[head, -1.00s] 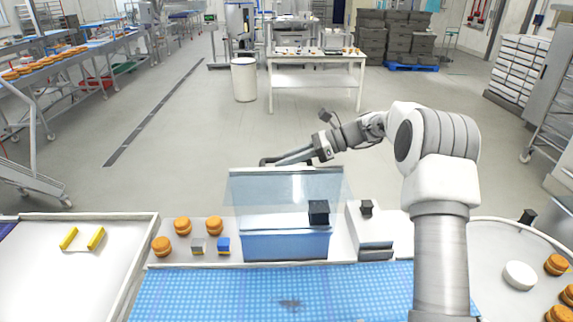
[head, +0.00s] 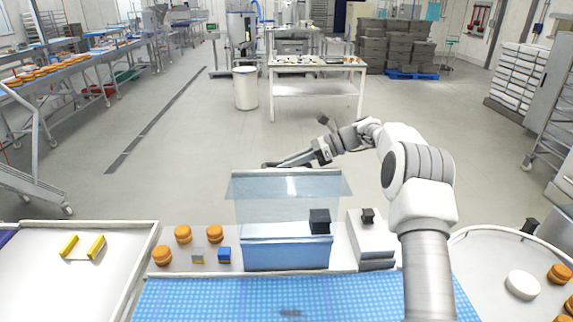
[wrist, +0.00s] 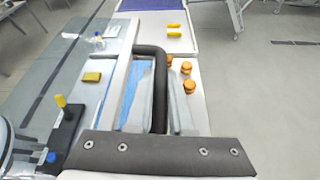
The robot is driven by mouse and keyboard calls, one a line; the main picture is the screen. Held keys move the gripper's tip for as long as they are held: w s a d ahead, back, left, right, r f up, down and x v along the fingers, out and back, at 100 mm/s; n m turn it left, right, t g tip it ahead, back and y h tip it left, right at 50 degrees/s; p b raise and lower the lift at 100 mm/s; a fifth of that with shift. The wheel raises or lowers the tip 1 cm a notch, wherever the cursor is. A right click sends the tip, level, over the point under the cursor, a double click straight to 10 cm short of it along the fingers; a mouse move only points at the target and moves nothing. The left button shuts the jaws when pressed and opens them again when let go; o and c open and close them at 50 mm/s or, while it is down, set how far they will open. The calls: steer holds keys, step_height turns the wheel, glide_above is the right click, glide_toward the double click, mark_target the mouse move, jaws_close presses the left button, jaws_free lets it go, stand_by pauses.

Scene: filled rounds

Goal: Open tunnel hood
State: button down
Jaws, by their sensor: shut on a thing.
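The tunnel hood (head: 285,183) is a clear, bluish panel above the blue-sided tunnel box (head: 286,256) at the belt's far edge. It stands raised and tilted, with clear space below its wide edge. My gripper (head: 270,164) is at the hood's top far-left edge. In the wrist view, the dark bar handle (wrist: 150,50) runs between the two pale fingers of my gripper (wrist: 157,105), which are shut on it. The exact finger contact is partly hidden by the handle.
A blue mesh belt (head: 250,298) runs in front. A grey-white unit (head: 369,240) stands right, near my arm. Open floor lies behind.

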steer(key=c, duration=0.8)
jaws_free()
steer(key=v, duration=1.2)
steer(key=shift+b, duration=0.35)
steer(key=shift+w, duration=0.1)
steer(key=shift+f, duration=0.1)
